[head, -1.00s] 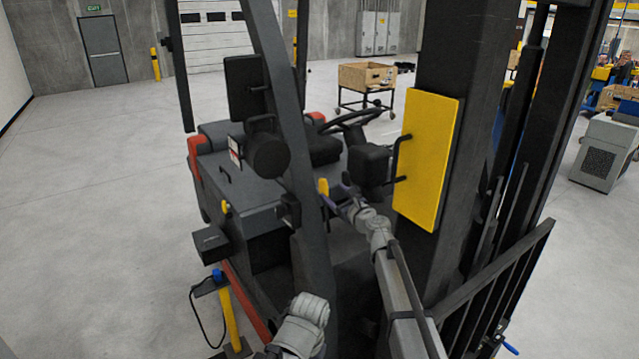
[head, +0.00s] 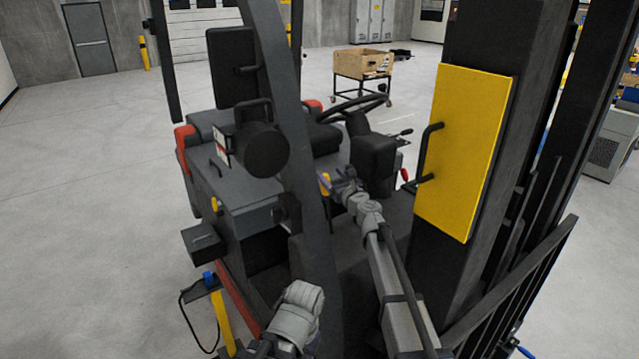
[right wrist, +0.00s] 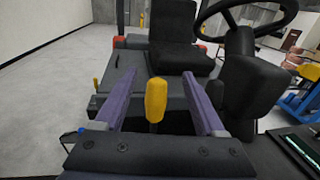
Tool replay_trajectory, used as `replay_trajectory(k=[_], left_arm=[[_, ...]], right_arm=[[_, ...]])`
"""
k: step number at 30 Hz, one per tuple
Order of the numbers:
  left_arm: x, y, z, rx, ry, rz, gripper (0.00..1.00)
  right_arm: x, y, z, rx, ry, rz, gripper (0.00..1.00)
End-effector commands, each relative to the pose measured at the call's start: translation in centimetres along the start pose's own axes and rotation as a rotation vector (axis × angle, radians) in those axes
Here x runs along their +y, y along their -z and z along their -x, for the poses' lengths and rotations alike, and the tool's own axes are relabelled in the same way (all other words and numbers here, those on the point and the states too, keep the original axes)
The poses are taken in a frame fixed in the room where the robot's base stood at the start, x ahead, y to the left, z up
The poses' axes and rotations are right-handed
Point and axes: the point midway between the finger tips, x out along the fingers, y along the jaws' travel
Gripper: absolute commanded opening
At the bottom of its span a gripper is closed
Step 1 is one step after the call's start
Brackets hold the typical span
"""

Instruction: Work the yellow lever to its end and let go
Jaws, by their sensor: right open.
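The yellow lever (right wrist: 156,98) stands upright between the two purple fingers of my right gripper (right wrist: 158,74) in the right wrist view. The fingers are open, one on each side, with a gap between each finger and the lever. In the head view a small part of the lever (head: 325,179) shows beside the forklift's dark post, with my right gripper (head: 338,184) around it. The lever's lower end is hidden in the right wrist view by the gripper's dark body. My left gripper is not seen; only my left arm shows at the bottom of the head view.
The forklift's steering wheel (right wrist: 246,12) and dark column box (right wrist: 254,88) are close on the right. The seat (right wrist: 180,42) is behind. The slanted dark post (head: 292,130) and yellow panel (head: 465,150) flank my right arm. Another yellow handle (head: 214,204) is at left.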

Motion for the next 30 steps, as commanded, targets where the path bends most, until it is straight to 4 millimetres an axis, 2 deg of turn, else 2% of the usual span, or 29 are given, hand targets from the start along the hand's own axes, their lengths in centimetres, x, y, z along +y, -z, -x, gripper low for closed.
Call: replay_trajectory(k=[1, 12, 23, 30], left_arm=[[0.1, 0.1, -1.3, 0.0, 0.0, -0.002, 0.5], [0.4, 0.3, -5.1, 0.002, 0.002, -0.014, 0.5], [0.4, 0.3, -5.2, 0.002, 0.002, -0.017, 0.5], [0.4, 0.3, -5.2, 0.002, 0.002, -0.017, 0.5]], right_arm=[[0.1, 1.3, 0.0, 0.0, 0.0, 0.0, 0.72], [0.2, 5.1, 0.0, 0.0, 0.0, 0.001, 0.72], [0.2, 5.2, -0.4, 0.0, 0.0, 0.001, 0.72], [0.1, 5.2, -2.9, 0.0, 0.0, 0.001, 0.72]])
